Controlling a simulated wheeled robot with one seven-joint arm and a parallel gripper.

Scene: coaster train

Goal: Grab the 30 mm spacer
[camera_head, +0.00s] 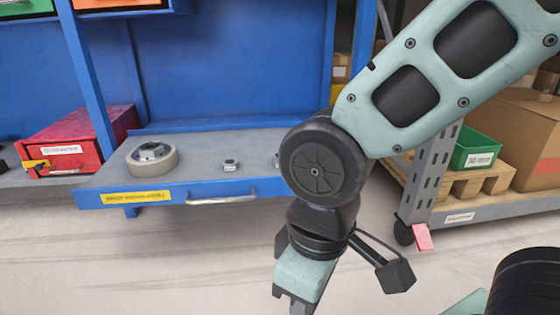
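A small grey metal piece (231,164) sits on the grey top of the blue workbench (180,197), right of a wheel. Another small grey piece (277,160) shows at the edge of my arm, mostly hidden behind it. I cannot tell which of them, if either, is the 30 mm spacer. My gripper (290,304) points down in front of the bench and below its top, well apart from the pieces. Its fingertips are small and near the bottom edge of the picture, so its opening is unclear.
A beige wheel with a metal hub (152,158) lies on the bench. A red box (75,140) stands left of it. A bench handle (221,199) sticks out in front. At the right, a grey rack (425,170) holds a green bin (475,153) and cardboard boxes. Open floor lies before the bench.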

